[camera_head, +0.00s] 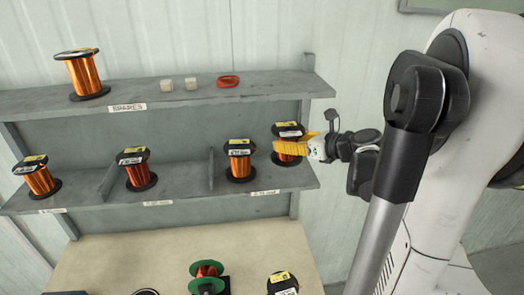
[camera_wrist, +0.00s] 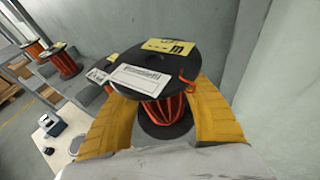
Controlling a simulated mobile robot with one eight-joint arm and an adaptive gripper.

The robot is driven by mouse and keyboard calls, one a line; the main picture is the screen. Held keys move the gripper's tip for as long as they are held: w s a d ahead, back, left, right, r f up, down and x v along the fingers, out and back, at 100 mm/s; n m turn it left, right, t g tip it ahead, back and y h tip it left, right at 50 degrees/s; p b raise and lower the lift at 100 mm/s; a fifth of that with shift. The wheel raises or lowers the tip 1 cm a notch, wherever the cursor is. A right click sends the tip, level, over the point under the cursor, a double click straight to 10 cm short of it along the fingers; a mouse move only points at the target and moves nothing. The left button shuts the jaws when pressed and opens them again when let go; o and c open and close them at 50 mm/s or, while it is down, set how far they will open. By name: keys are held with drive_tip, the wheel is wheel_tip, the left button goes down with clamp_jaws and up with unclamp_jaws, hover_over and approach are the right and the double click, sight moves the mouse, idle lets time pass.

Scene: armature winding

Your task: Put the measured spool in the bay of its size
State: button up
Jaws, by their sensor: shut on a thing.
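My gripper (camera_head: 304,148) has its yellow fingers shut on a spool (camera_head: 288,131) at the right end of the lower shelf (camera_head: 195,193). In the wrist view this spool (camera_wrist: 158,71) has black flanges, orange-red wire, and white and yellow labels; the fingers (camera_wrist: 160,118) grip it from both sides. It is upright or nearly so, over the right bay (camera_head: 264,192), right of another copper spool (camera_head: 239,160). I cannot tell whether its base touches the shelf. The bay labels are too small to read.
Dividers (camera_head: 211,168) split the lower shelf. A dark red spool (camera_head: 139,170) is in the middle bay, an orange one (camera_head: 40,178) in the left. The upper SPARES shelf (camera_head: 200,96) holds a spool (camera_head: 82,75). More spools stand on the bench (camera_head: 150,262) below.

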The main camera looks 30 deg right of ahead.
sight(279, 153)
drive_tip(key=x, duration=0.3)
drive_tip(key=shift+w+f, duration=0.1)
drive_tip(key=shift+f, duration=0.25)
drive_tip(key=shift+f+b, duration=0.7)
drive_tip(key=shift+f, duration=1.3)
drive_tip(key=shift+f, duration=0.2)
drive_tip(key=o, duration=1.4)
drive_tip(key=shift+r, duration=0.1)
